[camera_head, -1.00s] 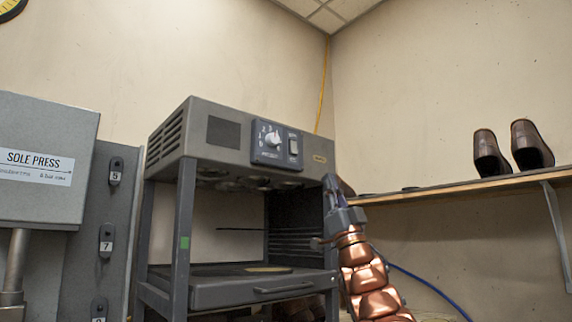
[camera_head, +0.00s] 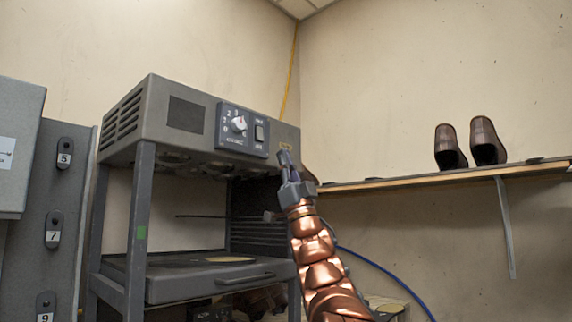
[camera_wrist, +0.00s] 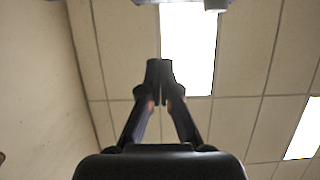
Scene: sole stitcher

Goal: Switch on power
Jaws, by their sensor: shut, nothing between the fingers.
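The grey machine (camera_head: 185,115) stands at the left centre in the head view, with an open bay below its top box. A dark control panel on its front carries a white round dial (camera_head: 239,124) with numbers and a rocker power switch (camera_head: 260,132) to the right of the dial. My gripper (camera_head: 284,157) is in front of the machine's right end, below and right of the switch, pointing up. It appears apart from the switch. In the wrist view my gripper's fingers (camera_wrist: 159,68) are together and empty against the ceiling. The switch cannot be made out there.
A wooden wall shelf (camera_head: 400,182) with brown shoes (camera_head: 486,142) is at the right. A grey sole press (camera_head: 22,140) and a panel with numbered tags stand at the left. A blue hose (camera_head: 385,272) runs behind my arm. The machine's lower tray (camera_head: 215,280) juts forward.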

